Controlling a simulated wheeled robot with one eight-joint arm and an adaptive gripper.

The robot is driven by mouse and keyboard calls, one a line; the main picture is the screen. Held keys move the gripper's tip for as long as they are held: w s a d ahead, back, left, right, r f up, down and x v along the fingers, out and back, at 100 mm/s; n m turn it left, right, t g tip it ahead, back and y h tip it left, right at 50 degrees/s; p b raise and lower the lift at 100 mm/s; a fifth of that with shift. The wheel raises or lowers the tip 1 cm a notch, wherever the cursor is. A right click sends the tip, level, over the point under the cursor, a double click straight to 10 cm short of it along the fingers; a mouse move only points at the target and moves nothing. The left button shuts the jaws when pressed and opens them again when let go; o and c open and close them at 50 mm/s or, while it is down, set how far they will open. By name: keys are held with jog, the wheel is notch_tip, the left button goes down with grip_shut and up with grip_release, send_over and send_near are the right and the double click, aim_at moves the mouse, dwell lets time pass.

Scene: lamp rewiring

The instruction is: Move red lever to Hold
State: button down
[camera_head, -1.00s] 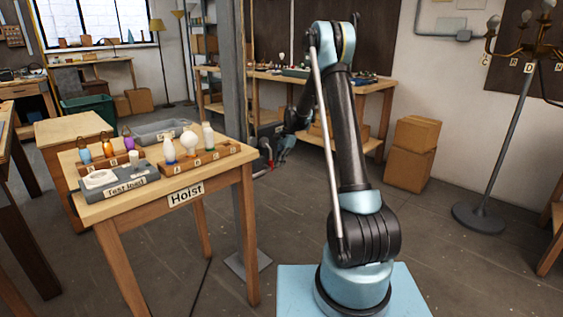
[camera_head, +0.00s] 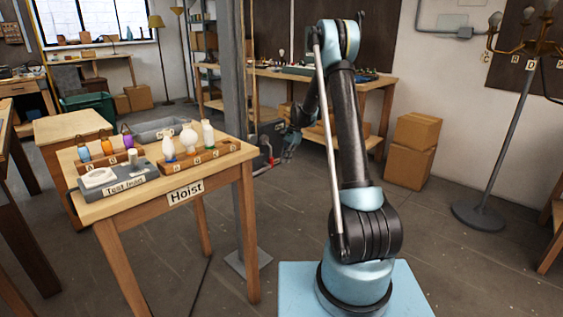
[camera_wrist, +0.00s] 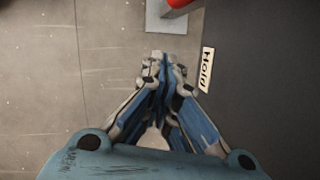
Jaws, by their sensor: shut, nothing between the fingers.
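The red lever (camera_wrist: 178,3) shows only in part at the top edge of the wrist view, next to a grey metal piece (camera_wrist: 172,20). In the head view, small red parts of the lever (camera_head: 270,160) show low beside the grey post. A white label reading "Hold" (camera_wrist: 207,70) is on the dark panel, right of my gripper in the wrist view. My gripper (camera_wrist: 164,62) is shut and empty, apart from the red part and left of the label. In the head view my gripper (camera_head: 289,151) is small, just right of the lever. The lever's full position is hidden.
The grey post (camera_head: 236,130) stands left of the lever. A wooden table labelled "Hoist" (camera_head: 225,158) with bulbs and a grey test box is at left. A workbench (camera_head: 372,84) stands behind my arm. Cardboard boxes (camera_head: 412,150) are at right. Floor between is clear.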

jog(key=w+d+r, duration=0.4)
jog(key=d+r, duration=0.2)
jog(key=r, duration=0.1)
jog(key=s+d+r+n+t, duration=0.15)
jog(key=s+r, duration=0.35)
jog(key=s, duration=0.5)
jog(key=s+d+r+n+h, duration=0.1)
jog(key=s+d+r+n, duration=0.2)
jog(key=s, duration=0.6)
jog(key=s+d+r+n, duration=0.1)
jog(key=s+d+r, duration=0.1)
jog(key=s+r, duration=0.6)
jog(key=s+d+f+n, duration=0.1)
jog(key=s+f, duration=0.3)
jog(key=s, duration=0.5)
jog(key=s+d+f+n+t+h, duration=0.1)
jog(key=s+f, duration=0.4)
jog(key=s, duration=0.5)
jog(key=s+d+f+n+h, duration=0.1)
jog(key=s+d+f+n, duration=0.1)
jog(key=s, duration=0.8)
jog(key=shift+d+f+n, duration=0.15)
jog(key=shift+f+n, duration=0.5)
jog(key=shift+f, duration=0.75)
jog(key=shift+t, duration=0.25)
